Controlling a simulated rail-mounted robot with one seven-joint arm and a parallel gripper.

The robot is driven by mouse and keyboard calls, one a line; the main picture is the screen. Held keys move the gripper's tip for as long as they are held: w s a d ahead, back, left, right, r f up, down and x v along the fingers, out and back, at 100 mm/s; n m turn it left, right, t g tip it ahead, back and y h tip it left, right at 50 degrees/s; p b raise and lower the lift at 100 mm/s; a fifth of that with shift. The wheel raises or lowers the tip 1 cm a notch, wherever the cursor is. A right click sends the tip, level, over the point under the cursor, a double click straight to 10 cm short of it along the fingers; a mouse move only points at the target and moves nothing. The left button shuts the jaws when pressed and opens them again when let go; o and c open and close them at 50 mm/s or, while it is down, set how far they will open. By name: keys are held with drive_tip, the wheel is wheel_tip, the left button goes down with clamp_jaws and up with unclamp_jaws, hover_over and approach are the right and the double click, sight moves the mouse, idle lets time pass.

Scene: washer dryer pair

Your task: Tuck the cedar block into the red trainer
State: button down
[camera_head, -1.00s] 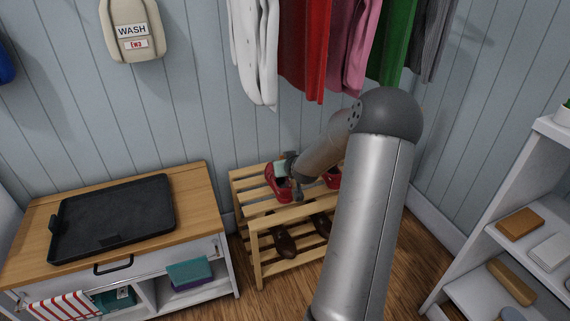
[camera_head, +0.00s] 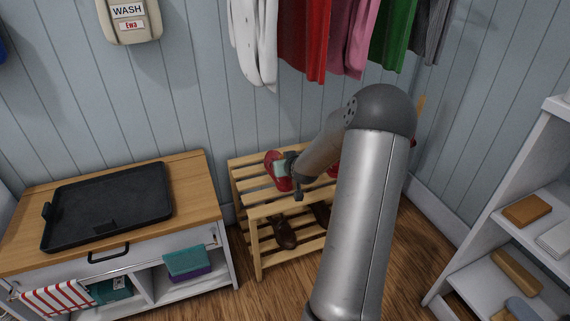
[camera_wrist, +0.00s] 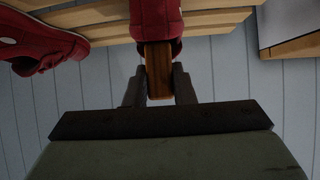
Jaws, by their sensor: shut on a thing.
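My gripper (camera_wrist: 159,88) is shut on the cedar block (camera_wrist: 158,70), a brown wooden piece held between the two dark fingers. In the wrist view the block's far end overlaps the heel end of a red trainer (camera_wrist: 155,22); I cannot tell whether it is inside the opening or only against the shoe. In the head view this red trainer (camera_head: 271,160) is on the top of the wooden shoe rack, with my gripper (camera_head: 287,168) right at it and partly covering it. A second red trainer (camera_wrist: 45,42) lies to the left in the wrist view; in the head view it is mostly behind my arm.
The slatted rack (camera_head: 252,212) holds brown shoes (camera_head: 285,235) below. Clothes (camera_head: 300,35) hang above it. A cabinet with a black tray (camera_head: 108,205) stands left, and a white shelf (camera_head: 505,185) with several blocks and brushes stands right.

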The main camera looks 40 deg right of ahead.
drive_tip(key=shift+f+b, duration=0.7)
drive_tip(key=shift+f, duration=0.25)
drive_tip(key=c, duration=1.1)
unclamp_jaws()
drive_tip(key=shift+c, duration=0.2)
drive_tip(key=shift+r, duration=0.15)
drive_tip(key=shift+r+p, duration=3.4)
drive_tip(key=shift+r, duration=1)
